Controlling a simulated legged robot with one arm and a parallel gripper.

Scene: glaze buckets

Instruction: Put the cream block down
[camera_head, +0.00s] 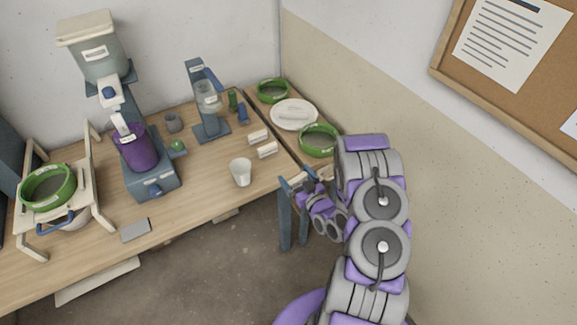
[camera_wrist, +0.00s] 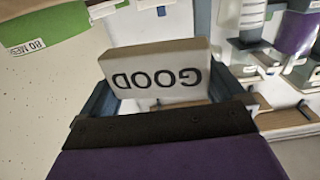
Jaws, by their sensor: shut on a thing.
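The cream block (camera_wrist: 155,77) is between the two blue-grey fingers of my gripper (camera_wrist: 160,88) in the wrist view. Its face bears the word "GOOD", which appears upside down. In the head view my gripper (camera_head: 305,178) is at the table's right front edge, just in front of the green ring sieve. The held block is small and hard to make out there. My gripper is shut on the block. The surface directly beneath the block is hidden in the wrist view.
Two small cream blocks (camera_head: 262,143) stand on the table (camera_head: 215,170), left of my gripper. A white cup (camera_head: 241,172) is near the front edge. A green ring sieve (camera_head: 319,140) and a white plate (camera_head: 294,114) lie behind my gripper. The wall is close on the right.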

